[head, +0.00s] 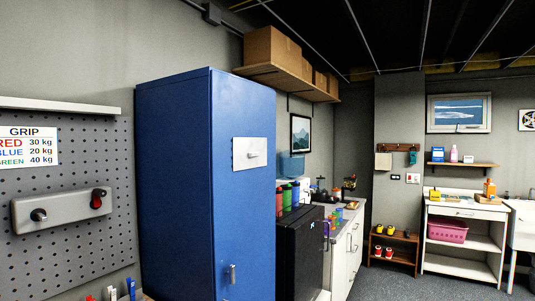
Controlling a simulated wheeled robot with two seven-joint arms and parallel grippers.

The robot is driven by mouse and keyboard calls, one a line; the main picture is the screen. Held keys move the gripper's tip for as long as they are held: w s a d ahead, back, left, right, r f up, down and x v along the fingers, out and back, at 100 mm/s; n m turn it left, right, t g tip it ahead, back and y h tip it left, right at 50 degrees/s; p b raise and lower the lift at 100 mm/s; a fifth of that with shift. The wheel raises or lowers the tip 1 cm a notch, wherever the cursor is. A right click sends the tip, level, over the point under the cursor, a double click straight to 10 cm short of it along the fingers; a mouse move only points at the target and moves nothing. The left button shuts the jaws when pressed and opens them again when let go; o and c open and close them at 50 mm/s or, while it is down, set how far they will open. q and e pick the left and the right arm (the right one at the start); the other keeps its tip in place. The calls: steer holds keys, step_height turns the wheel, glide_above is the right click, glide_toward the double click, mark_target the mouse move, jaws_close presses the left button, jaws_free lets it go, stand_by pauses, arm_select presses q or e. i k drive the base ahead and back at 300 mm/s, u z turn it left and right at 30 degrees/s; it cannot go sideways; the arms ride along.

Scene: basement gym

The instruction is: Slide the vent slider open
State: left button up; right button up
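A tall blue locker (190,200) stands left of the middle in the head view. A light plate (240,148) sits on the upper part of its front with a small knob or tab (252,155) right of its middle. This may be the vent slider; no slots show, so I cannot tell whether it is open. A grey handle (232,274) is low on the locker front. Neither of my grippers is in view.
A pegboard (75,160) at the left carries a grey box (62,208) with a knob and a red switch. A shelf (290,81) with cardboard boxes hangs above right of the locker. A black fridge (302,255) stands beside it. Carpet (430,286) at right is clear.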

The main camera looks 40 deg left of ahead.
mark_target(249, 153)
steer(key=u, duration=0.45)
steer(key=i, duration=0.75)
steer(key=u, duration=1.15)
steer(key=i, duration=0.45)
steer(key=u, duration=0.45)
